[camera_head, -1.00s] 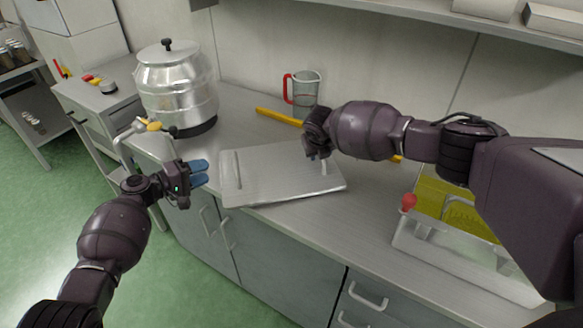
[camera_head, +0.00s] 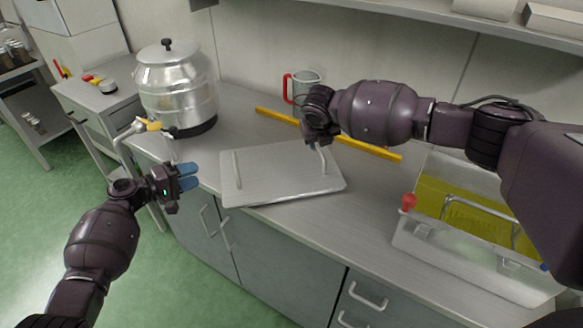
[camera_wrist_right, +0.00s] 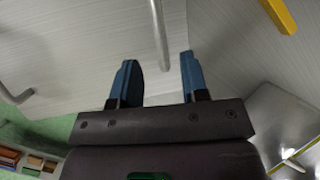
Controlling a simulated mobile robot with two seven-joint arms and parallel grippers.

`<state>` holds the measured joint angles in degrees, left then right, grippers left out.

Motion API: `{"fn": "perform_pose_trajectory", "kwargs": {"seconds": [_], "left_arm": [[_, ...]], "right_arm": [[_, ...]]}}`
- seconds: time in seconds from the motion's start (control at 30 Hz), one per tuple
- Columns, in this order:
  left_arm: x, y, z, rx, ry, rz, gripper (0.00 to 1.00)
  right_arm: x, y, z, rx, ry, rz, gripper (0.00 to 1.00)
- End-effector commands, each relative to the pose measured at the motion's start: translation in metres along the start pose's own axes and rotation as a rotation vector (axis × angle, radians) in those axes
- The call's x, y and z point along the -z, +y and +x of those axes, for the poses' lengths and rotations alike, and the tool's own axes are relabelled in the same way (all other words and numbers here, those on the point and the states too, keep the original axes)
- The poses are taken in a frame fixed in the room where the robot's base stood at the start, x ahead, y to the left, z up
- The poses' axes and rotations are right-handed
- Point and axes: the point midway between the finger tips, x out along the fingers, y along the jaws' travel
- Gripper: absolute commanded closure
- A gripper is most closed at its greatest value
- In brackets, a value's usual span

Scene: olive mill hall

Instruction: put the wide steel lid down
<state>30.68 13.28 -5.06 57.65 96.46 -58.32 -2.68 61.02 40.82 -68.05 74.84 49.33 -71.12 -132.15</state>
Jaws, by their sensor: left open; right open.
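The wide steel lid (camera_head: 283,180) lies on the steel counter near its front edge, with a bar handle towards each end. Its surface also fills much of the right wrist view (camera_wrist_right: 90,55). My right gripper (camera_head: 318,143) is open above the lid's right handle (camera_head: 321,160), partly hiding it. In the right wrist view the handle (camera_wrist_right: 160,35) stands beyond the gap between the blue fingers (camera_wrist_right: 160,78), not clasped. My left gripper (camera_head: 188,177) is open and empty, left of the lid and apart from it, in front of the counter.
A shiny lidded pot (camera_head: 178,88) stands at the back left, with a tap (camera_head: 150,125) near it. A steel container (camera_head: 455,262) with yellow content stands at the right. Bare counter separates it from the lid.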

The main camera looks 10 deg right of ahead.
Motion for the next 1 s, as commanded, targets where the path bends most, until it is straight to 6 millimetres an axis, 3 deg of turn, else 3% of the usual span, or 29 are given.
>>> {"fn": "perform_pose_trajectory", "kwargs": {"seconds": [0.1,0.3,1.0], "left_arm": [[0.0,0.0,0.0,0.0,0.0,0.0,0.59],[0.0,0.0,0.0,0.0,0.0,0.0,0.59],[0.0,0.0,0.0,0.0,0.0,0.0,0.59]], "right_arm": [[-0.001,0.0,-0.018,-0.001,-0.003,0.0,0.59],[-0.001,0.0,-0.037,0.0,-0.002,0.0,0.59],[0.0,0.0,-0.04,0.0,-0.001,0.0,0.59]]}}
